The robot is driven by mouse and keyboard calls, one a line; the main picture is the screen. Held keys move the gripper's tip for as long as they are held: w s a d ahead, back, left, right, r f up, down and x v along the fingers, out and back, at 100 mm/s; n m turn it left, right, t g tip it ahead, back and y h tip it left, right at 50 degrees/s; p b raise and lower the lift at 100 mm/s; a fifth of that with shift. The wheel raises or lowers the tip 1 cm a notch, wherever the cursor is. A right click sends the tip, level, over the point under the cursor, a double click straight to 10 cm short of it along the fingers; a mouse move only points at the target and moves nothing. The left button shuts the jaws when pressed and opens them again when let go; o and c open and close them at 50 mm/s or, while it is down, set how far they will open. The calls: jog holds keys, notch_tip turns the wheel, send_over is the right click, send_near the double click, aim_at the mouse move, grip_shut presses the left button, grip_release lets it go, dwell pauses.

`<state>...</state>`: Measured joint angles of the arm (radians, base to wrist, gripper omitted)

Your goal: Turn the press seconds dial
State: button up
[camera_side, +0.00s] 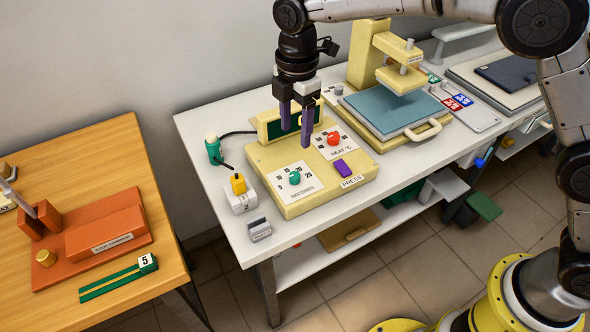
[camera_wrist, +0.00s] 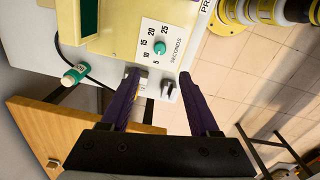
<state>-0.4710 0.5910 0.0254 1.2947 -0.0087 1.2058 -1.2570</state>
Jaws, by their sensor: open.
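The green seconds dial (camera_side: 295,177) sits on a white printed scale plate at the front left of the yellow press control box (camera_side: 262,164). It also shows in the wrist view (camera_wrist: 159,47), with numbers around it and the word SECONDS beside it. My gripper (camera_side: 296,136) is open, with two purple fingers pointing down above the control box. It is above and behind the green dial, and nothing is between the fingers. In the wrist view my gripper (camera_wrist: 158,77) shows its fingers spread apart, with the dial beyond the tips.
A red HEAT dial (camera_side: 333,138) and a purple button (camera_side: 342,168) share the box. The heat press (camera_side: 390,106) is behind right.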

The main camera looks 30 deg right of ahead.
aim_at(295, 175)
notch_tip(295, 175, down, 13)
jog(key=shift+w+f, duration=0.1)
jog(key=shift+w, duration=0.05)
dwell(0.4)
grip_shut()
